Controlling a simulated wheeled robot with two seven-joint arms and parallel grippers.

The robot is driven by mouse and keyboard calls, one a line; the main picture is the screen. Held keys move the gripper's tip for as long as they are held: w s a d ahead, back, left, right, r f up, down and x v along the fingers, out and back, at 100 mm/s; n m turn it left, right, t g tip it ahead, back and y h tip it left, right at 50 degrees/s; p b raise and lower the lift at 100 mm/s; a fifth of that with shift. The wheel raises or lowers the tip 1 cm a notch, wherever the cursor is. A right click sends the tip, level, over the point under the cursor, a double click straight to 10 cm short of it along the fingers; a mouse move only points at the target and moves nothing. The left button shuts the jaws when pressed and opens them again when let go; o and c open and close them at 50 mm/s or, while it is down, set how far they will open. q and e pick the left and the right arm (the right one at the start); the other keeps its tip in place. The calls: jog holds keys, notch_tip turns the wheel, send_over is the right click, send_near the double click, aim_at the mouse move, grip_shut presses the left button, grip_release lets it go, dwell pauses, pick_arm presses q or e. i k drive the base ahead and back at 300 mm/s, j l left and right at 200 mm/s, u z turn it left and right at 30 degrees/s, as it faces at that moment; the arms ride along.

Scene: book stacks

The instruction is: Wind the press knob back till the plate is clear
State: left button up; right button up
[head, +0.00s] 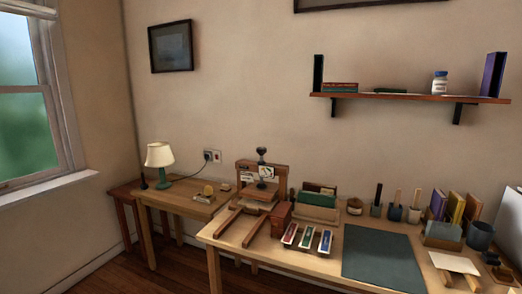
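The book press (263,182) stands at the left end of the workbench, with a wooden frame. Its dark knob (262,152) sits on top, above the crossbar. The dark plate (261,186) shows below the crossbar, low over a pale wooden block or stack (258,195). At this size I cannot tell whether the plate touches it. Neither of my grippers is in the head view.
The workbench (315,262) holds a dark mat (382,257), several small colored trays (307,238), a reddish box (281,218), and pots and books at the right. A side table (180,203) with a lamp (160,157) stands left. A wall shelf (410,97) hangs above.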

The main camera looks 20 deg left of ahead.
aim_at(261, 151)
jog(key=i+j+z, duration=0.1)
jog(key=i+j, duration=0.45)
jog(key=j, duration=0.2)
jog(key=i+j+z, duration=0.15)
jog(key=j, duration=0.25)
jog(key=i, duration=0.1)
